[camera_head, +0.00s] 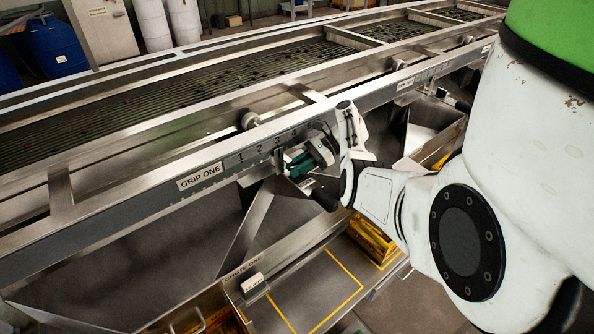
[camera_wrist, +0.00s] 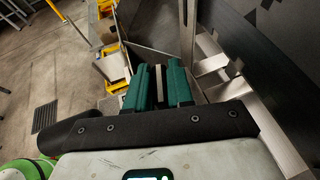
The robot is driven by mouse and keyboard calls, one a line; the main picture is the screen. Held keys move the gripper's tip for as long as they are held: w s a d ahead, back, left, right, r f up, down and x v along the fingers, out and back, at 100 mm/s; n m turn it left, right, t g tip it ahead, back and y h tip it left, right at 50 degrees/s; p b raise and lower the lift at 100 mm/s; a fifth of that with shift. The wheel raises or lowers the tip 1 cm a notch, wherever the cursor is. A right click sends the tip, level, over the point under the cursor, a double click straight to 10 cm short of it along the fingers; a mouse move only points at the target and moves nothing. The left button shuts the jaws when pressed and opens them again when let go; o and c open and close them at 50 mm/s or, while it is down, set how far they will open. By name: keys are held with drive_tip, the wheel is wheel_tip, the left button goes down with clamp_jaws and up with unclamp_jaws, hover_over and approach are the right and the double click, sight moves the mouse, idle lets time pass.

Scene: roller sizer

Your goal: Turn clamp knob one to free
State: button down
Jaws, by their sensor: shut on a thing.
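My gripper (camera_head: 291,165) has teal fingers and is at the grey side rail (camera_head: 232,163), just below the number scale beside the GRIP ONE label (camera_head: 200,176). In the wrist view my gripper (camera_wrist: 162,70) is shut on a small dark piece between its two teal fingers. I take this piece to be clamp knob one (camera_wrist: 158,84). The fingers cover most of it, and its turn angle cannot be read. In the head view the fingers and wrist hide the knob.
A steel chute with a label CHUTE ONE (camera_head: 243,268) lies below the rail. Yellow crates (camera_head: 372,238) stand under the machine. The roller bed (camera_head: 200,95) with small dark and green items runs behind the rail. Blue barrels (camera_head: 55,45) stand at the back left.

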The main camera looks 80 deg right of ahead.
drive_tip(key=shift+f+n+g+y+b, duration=0.1)
drive_tip(key=shift+n+g+y+b, duration=0.3)
drive_tip(key=shift+n+g+y, duration=0.35)
idle(0.3)
drive_tip(key=c, duration=1.1)
unclamp_jaws()
